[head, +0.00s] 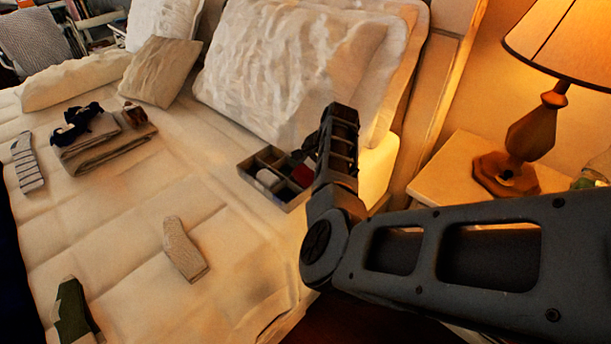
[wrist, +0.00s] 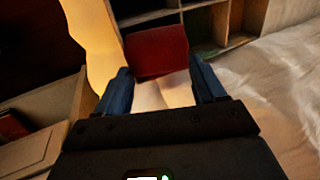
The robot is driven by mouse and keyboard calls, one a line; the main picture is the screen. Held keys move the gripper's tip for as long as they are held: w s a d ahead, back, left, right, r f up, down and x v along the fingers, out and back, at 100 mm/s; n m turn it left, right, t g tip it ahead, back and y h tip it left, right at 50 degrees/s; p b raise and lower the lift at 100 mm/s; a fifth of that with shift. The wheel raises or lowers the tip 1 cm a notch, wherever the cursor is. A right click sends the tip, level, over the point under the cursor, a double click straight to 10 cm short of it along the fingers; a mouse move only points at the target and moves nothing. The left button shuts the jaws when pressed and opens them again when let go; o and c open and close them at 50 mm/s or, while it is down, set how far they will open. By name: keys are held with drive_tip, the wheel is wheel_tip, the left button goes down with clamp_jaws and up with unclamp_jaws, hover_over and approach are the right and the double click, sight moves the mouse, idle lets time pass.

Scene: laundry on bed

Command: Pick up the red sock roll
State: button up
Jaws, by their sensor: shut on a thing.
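The red sock roll (wrist: 158,48) is between the two blue-tipped fingers of my gripper (wrist: 160,72) in the wrist view. The fingers are shut on it, one on each side. In the head view the red roll (head: 302,175) shows at the right side of a divided box (head: 277,200), partly hidden by my arm. The fingers are mostly hidden there. I cannot tell whether the roll still touches the box. The box's compartments also show behind the roll in the wrist view (wrist: 233,46).
A pale roll (head: 267,178) lies in the box. Pillows (head: 285,65) stand behind it. A nightstand (head: 448,168) with a lit lamp (head: 532,130) is to the right. Loose socks (head: 183,248) and folded cloth (head: 100,150) lie left on the bed (head: 120,230), with bare cover between.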

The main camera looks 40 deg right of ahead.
drive_tip(key=c, duration=0.3)
